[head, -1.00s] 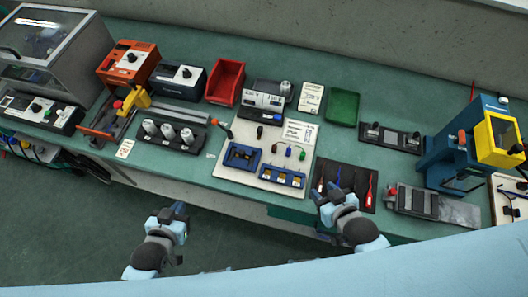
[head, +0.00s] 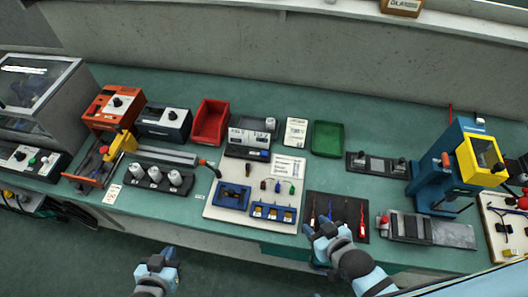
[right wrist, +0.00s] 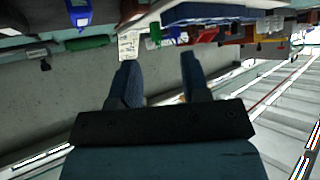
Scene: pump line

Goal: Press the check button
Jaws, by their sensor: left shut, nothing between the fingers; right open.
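I cannot make out a labelled check button. Small round controls show on the panel below the clear-lidded cabinet (head: 20,158) at the far left and on the white panel (head: 503,228) at the far right. A grey tester (head: 249,137) stands at the back of the white board (head: 225,214) in the middle. My left gripper (head: 163,264) is shut and empty, in front of the bench, low in the head view. My right gripper (head: 318,235) is open at the front edge, by the dark tool mat (head: 345,208). Its open, empty fingers show in the right wrist view (right wrist: 160,80).
The green bench (head: 270,100) is crowded. A red bin (head: 210,122), a green tray (head: 327,139), an orange box (head: 114,107), a rack of white-topped parts (head: 155,178) and a blue and yellow press (head: 448,165) stand on it.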

